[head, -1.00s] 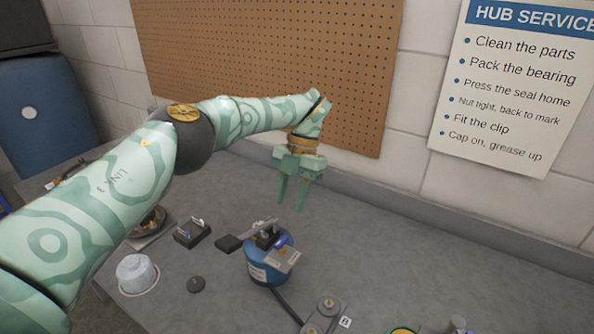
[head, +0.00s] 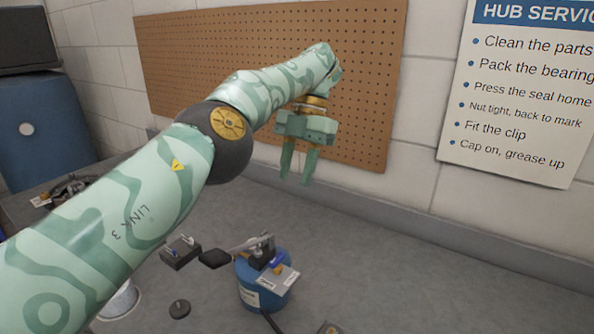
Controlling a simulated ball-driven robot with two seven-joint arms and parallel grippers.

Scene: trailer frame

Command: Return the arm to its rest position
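My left arm comes in from the left in the head view and reaches across the bench. Its green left gripper (head: 298,178) hangs with fingers pointing down, in front of the pegboard's lower edge. The two fingers are apart with nothing between them. It is raised above the grey bench (head: 370,255), behind and above the blue cylindrical device. My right gripper is not in view.
A blue device (head: 248,291) with a black-handled lever stands below the gripper. A small black block (head: 180,252) and a dark disc (head: 179,309) lie left of it. A pegboard (head: 370,80) and a sign (head: 520,110) are on the wall. The right bench is clear.

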